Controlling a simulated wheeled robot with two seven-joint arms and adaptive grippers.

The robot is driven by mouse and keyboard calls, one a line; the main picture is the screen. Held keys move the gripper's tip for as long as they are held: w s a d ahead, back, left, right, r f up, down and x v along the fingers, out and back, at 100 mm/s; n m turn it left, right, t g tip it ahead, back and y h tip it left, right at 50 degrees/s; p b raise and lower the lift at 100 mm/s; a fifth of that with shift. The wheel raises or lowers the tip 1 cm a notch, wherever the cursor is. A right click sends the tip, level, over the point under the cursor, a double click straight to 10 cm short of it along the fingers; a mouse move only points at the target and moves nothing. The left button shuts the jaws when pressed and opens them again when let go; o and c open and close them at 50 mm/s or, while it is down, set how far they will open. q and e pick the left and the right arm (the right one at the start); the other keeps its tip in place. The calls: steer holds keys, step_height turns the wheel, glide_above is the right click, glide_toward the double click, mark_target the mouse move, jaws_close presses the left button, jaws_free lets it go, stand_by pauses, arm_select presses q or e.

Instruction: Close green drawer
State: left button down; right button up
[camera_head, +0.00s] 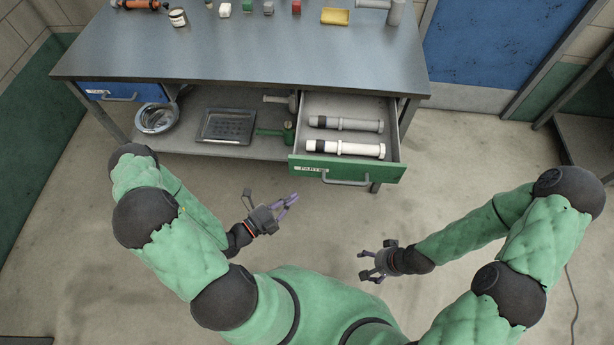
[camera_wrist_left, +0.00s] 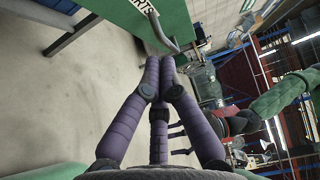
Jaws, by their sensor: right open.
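The green drawer (camera_head: 346,167) stands pulled out from under the right end of the workbench. Its front has a white label and a grey bar handle (camera_head: 345,180). Two tube-like parts, one grey (camera_head: 345,124) and one white (camera_head: 345,148), lie inside. My left gripper (camera_head: 288,206) is in front of and below the drawer, left of the handle and apart from it. In the left wrist view its purple fingers meet at the tips with nothing between them, and the drawer front (camera_wrist_left: 172,12) and handle lie beyond. My right gripper (camera_head: 370,262) is open and empty, lower right of the drawer.
The workbench (camera_head: 240,55) carries small items along its far edge. A blue drawer (camera_head: 122,92) is at its left end. The lower shelf holds a round pan (camera_head: 157,118), a black tray (camera_head: 227,126) and a green tool (camera_head: 277,131). The floor in front is clear.

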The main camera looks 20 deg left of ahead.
mark_target(311, 142)
arm_select(q)
steer(key=w, duration=0.3)
steer(key=w+d+b, duration=0.1)
steer(key=w, duration=0.2)
steer(key=w+d+b, duration=0.1)
steer(key=w, duration=0.2)
steer(key=shift+w, duration=0.1)
steer(key=shift+w+a, duration=0.1)
steer(key=w+a, duration=0.1)
steer(key=w, duration=0.3)
steer(key=w+a, duration=0.1)
steer(key=w, duration=0.3)
steer(key=w+a, duration=0.1)
steer(key=w, duration=0.4)
steer(key=shift+a, duration=0.35)
steer(key=w+a+b, duration=0.1)
steer(key=w, duration=0.4)
steer(key=w+a+b, duration=0.1)
steer(key=w+b, duration=0.1)
steer(key=w, duration=0.3)
steer(key=w+a+b, duration=0.1)
steer(key=w+a, duration=0.1)
steer(key=w, duration=0.2)
steer(key=shift+w+a+f, duration=0.1)
steer(key=shift+w, duration=0.3)
steer(key=shift+w+a, duration=0.15)
steer(key=shift+w, duration=0.2)
steer(key=shift+r, duration=0.25)
